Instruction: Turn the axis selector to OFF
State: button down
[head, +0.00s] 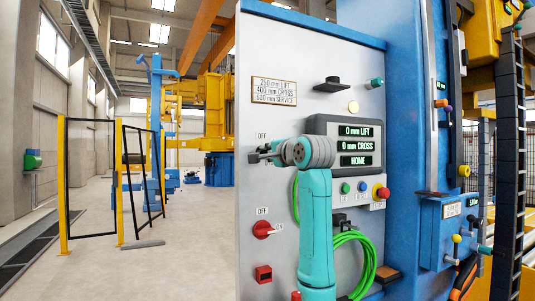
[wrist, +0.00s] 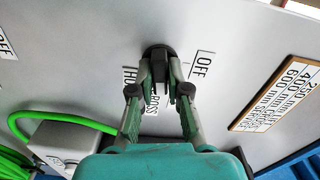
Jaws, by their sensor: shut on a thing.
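The axis selector (wrist: 157,50) is a dark round knob on the light grey panel, at the top middle of the wrist view. An OFF label (wrist: 201,66) is to its right, a partly covered label starting "HO" to its left, and a CROSS label (wrist: 154,104) below, seen between the fingers. My gripper (wrist: 160,76) is shut on the selector, with one finger on each side of its handle. The fingers hide much of the handle, so I cannot tell exactly where it points. In the head view my gripper (head: 262,155) is at the panel, and my wrist hides part of the selector.
A display (head: 355,145) reads 0 mm LIFT, 0 mm CROSS and HOME. A red rotary switch (head: 263,229) is below my gripper. Push buttons, a red emergency stop (head: 381,192) and a green cable (head: 360,255) are to the right. A black-and-yellow fence (head: 118,180) stands left.

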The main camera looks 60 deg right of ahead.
jog(key=n, duration=0.4)
jog(key=shift+n, duration=0.4)
jog(key=n, duration=0.3)
jog(key=shift+n, duration=0.3)
jog(key=n, duration=0.3)
jog(key=shift+n, duration=0.3)
jog(key=shift+f+n, duration=0.1)
jog(key=shift+n, duration=1.8)
jog(key=c, duration=1.1)
grip_release()
jog(key=shift+c, duration=0.2)
